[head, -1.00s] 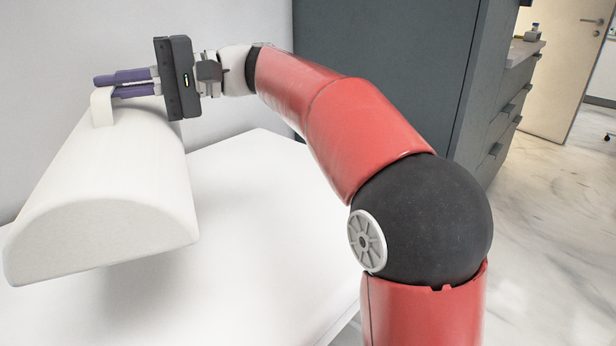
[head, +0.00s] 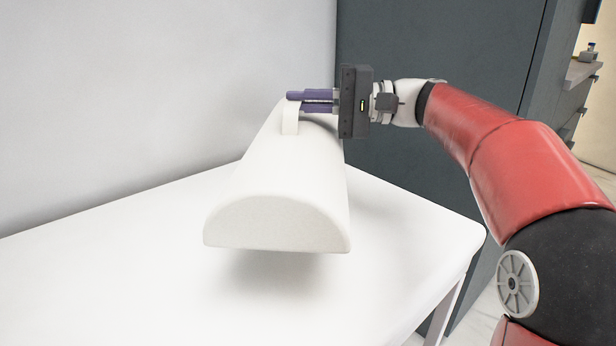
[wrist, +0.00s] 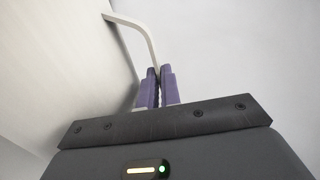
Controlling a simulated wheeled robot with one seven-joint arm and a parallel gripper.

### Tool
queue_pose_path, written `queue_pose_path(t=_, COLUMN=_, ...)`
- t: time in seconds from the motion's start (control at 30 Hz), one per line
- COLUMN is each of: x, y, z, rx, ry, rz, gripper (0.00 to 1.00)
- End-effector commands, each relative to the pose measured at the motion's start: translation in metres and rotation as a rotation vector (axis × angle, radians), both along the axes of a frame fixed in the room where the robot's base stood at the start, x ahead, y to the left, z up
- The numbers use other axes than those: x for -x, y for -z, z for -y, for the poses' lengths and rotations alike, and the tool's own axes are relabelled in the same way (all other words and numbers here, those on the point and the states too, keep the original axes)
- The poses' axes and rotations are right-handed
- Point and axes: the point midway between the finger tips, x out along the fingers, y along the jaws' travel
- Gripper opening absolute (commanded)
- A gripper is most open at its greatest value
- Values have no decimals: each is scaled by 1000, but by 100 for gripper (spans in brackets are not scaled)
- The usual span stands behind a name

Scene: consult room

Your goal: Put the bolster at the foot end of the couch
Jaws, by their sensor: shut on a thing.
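The bolster (head: 285,190) is a long white half-round cushion with a white loop handle (head: 290,118) on its top. My gripper (head: 310,101) is shut on that handle, its purple fingers closed around the strap. The wrist view also shows the fingers (wrist: 158,88) at the handle (wrist: 138,32), with the bolster's pale side (wrist: 60,70) at left. The bolster hangs level above the white couch (head: 120,255), with a shadow beneath it and a gap below its near end. Its far end is partly hidden by my gripper.
A pale wall (head: 160,90) runs behind the couch. A dark grey cabinet (head: 450,60) stands beyond the couch's right end, close behind my gripper. The couch top is bare to the left. A counter with small items (head: 588,52) is far right.

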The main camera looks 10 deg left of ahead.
Motion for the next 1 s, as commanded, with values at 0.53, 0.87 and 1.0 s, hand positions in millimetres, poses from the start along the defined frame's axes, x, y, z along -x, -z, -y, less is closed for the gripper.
queue_pose_path(t=0.53, x=0, y=80, z=0, rx=-1, ry=0, rz=1, gripper=0)
queue_pose_path(t=0.87, x=1, y=115, z=0, rx=-1, ry=0, rz=4, gripper=0)
queue_pose_path(t=1.0, x=0, y=114, z=0, rx=-1, ry=0, rz=4, gripper=0)
